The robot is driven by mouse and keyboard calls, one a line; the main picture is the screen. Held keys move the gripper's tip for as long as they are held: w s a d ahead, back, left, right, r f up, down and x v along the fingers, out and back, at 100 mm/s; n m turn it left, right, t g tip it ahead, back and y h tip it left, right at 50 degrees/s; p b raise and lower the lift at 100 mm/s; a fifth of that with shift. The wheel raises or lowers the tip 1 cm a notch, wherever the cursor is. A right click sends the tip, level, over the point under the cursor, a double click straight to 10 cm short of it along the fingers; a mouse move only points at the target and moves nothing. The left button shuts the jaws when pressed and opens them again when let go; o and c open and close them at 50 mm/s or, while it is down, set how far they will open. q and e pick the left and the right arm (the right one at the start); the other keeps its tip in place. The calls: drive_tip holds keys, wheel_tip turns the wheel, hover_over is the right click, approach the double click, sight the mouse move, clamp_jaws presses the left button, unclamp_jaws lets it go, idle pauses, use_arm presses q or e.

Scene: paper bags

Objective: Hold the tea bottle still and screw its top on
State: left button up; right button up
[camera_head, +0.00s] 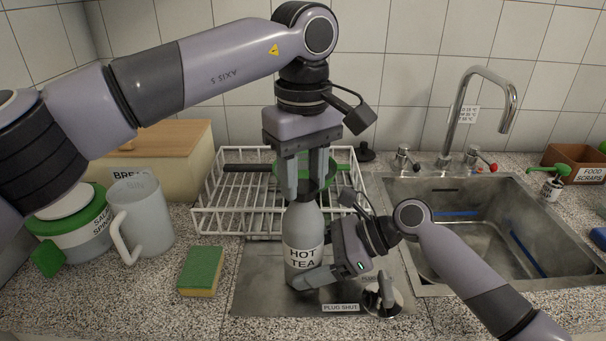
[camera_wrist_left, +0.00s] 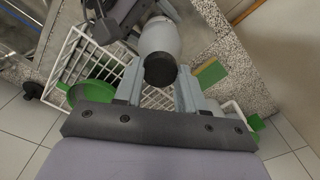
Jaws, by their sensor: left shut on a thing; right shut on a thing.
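The grey tea bottle (camera_head: 303,222), labelled HOT TEA, stands upright on the metal plate. It also shows in the left wrist view (camera_wrist_left: 158,36). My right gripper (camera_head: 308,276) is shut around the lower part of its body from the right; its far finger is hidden. My left gripper (camera_head: 305,190) points straight down over the bottle neck, shut on the dark top. In the left wrist view, the black top (camera_wrist_left: 160,70) sits between the two fingers, in line with the bottle's mouth. I cannot tell how far it is threaded.
A sponge (camera_head: 201,270), a frosted jug (camera_head: 145,215) and a bread box (camera_head: 185,150) are on the left. A steel stopper (camera_head: 382,298) sits close by my right gripper. The sink (camera_head: 480,235) is to the right.

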use_arm(q)
drive_tip(key=shift+m, duration=0.5)
drive_tip(key=o, duration=1.1)
drive_tip(key=shift+c, duration=0.2)
drive_tip(key=shift+r, duration=0.1)
drive_tip(key=shift+r, duration=2.9)
wheel_tip(320, 180, up, 8)
drive_tip(key=shift+f, duration=0.25)
